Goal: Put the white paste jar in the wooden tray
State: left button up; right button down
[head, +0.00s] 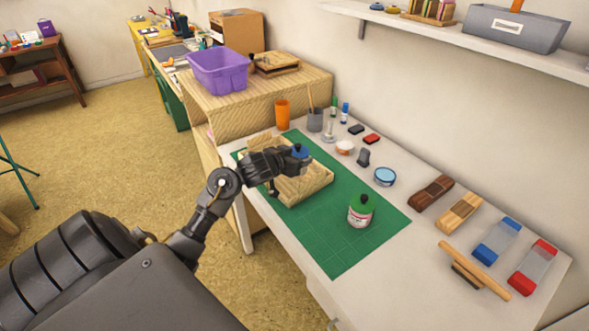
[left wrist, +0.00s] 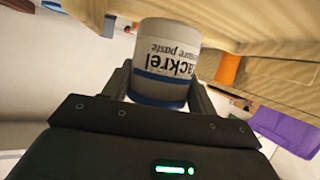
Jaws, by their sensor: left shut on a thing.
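The white paste jar (left wrist: 168,48) fills the middle of the left wrist view, with black label lettering and a blue band at its near end. My left gripper (head: 294,158) is shut on it, one finger on each side. In the head view the blue lid (head: 300,150) shows at the fingertips, while most of the jar is hidden by the gripper. The wooden tray (head: 310,190) lies on the green mat, and the gripper is over it. I cannot tell how high the jar is above the tray's floor. My right gripper is not in view.
An orange cup (head: 282,114) and a grey pen cup (head: 315,120) stand behind. A blue-topped tin (head: 385,176) and stamps line the wall side. The mat's front is clear.

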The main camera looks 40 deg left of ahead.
pick_arm(q)
jog(key=shift+w+a, duration=0.1)
jog(key=shift+a, duration=0.05)
jog(key=shift+w+a+f, duration=0.1)
jog(key=shift+a+f, duration=0.05)
jog(key=shift+f, duration=0.25)
notch_tip(320, 180, down, 2)
jog(key=shift+a+f+b, duration=0.15)
jog(key=shift+f+b, duration=0.1)
jog(key=shift+b, duration=0.2)
jog(key=shift+w+f, duration=0.1)
jog(key=shift+f, duration=0.3)
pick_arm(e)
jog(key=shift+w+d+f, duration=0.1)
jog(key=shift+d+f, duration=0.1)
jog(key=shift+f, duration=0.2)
pick_arm(q)
jog(key=shift+f, duration=0.15)
jog(key=o, duration=1.4)
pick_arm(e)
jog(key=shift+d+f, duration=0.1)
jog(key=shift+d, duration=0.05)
pick_arm(q)
jog(key=shift+o, duration=0.2)
